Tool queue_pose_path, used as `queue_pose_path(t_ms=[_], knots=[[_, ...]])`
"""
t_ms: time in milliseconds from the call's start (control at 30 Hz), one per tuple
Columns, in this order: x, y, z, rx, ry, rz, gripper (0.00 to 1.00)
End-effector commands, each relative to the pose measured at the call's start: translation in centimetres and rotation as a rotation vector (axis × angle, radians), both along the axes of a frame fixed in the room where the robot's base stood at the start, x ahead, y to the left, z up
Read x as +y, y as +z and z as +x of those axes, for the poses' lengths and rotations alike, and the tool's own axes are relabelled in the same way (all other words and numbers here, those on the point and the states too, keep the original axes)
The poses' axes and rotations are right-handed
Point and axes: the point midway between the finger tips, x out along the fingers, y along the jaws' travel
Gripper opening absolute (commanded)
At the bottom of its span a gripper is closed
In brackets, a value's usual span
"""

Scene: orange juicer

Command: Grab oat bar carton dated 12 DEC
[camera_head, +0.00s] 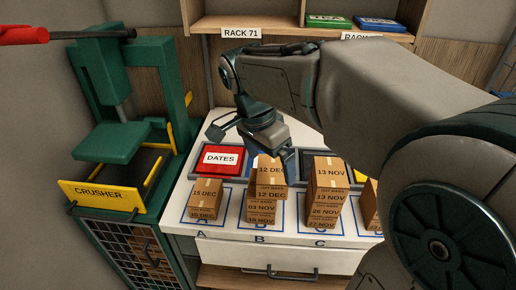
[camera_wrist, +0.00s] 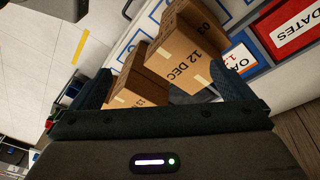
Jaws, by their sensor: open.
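The oat bar carton marked 12 DEC (camera_head: 270,192) is a brown box on top of the stack over mark B, with a 03 NOV carton (camera_head: 262,207) and another below it. My gripper (camera_head: 268,152) is just above and behind this stack, pointing down, and partly covers the carton's top. In the wrist view, a face reading 12 DEC (camera_wrist: 182,66) shows between the two open dark fingers (camera_wrist: 168,88). The fingers lie either side of it; I cannot tell whether they touch it. Another brown carton (camera_wrist: 137,88) shows near the left finger.
A taller stack with 13 NOV (camera_head: 328,172) stands close on the right over C. A red DATES tray (camera_head: 221,158) lies behind. The green crusher (camera_head: 108,150) is far left. A shelf (camera_head: 290,32) hangs above.

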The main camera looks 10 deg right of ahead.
Motion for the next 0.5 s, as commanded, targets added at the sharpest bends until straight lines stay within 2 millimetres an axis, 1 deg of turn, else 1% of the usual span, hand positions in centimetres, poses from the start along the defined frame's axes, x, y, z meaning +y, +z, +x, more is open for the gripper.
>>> queue_pose_path(t_ms=[33, 100, 200, 300, 400, 500], knots=[[0.5, 0.7, 1.1, -0.002, -0.089, -0.023, 1.00], [1.0, 1.6, 2.2, -0.013, -0.224, -0.057, 1.00], [1.6, 2.6, 3.6, -0.037, -0.402, -0.105, 1.00], [2.2, 3.3, 4.6, -0.063, -0.545, -0.147, 1.00], [2.5, 3.8, 5.4, -0.088, -0.646, -0.178, 1.00], [2.8, 4.0, 5.7, -0.101, -0.705, -0.195, 1.00]])
